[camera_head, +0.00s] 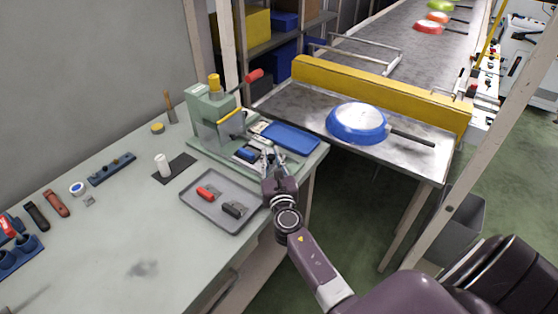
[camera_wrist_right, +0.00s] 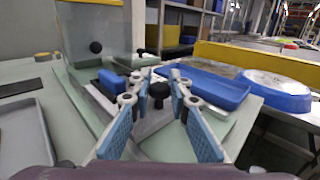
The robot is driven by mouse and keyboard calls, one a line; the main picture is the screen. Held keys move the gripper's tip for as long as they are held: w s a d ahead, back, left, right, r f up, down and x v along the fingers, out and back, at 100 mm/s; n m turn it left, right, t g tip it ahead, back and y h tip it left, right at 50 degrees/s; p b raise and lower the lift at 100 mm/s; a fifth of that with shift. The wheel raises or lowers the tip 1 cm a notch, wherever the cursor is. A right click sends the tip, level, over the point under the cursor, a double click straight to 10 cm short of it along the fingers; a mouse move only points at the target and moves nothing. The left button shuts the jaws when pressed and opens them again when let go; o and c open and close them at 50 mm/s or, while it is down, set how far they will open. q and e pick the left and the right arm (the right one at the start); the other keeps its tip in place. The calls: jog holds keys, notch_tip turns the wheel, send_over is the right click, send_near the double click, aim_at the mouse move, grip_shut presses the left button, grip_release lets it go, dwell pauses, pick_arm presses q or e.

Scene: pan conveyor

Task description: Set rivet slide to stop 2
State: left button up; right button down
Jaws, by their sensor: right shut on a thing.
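The green riveting press (camera_head: 203,108), with a red-tipped lever, stands at the right part of the workbench. In the right wrist view, a blue block (camera_wrist_right: 112,82) sits beside a black knob (camera_wrist_right: 159,91) on the slide. My right gripper (camera_head: 274,158) reaches over the slide; in its wrist view, the blue-padded fingers (camera_wrist_right: 158,88) are on either side of the knob and shut on it. The stop marks are too small to read. My left gripper is not in view.
A blue tray (camera_head: 291,137) lies beside the press. A grey tray (camera_head: 190,203) with a red and a black part lies in front.

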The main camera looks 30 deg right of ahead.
jog(key=shift+s, duration=0.1)
jog(key=c, duration=1.8)
grip_release()
jog(key=v, duration=1.2)
jog(key=shift+a+f, duration=0.1)
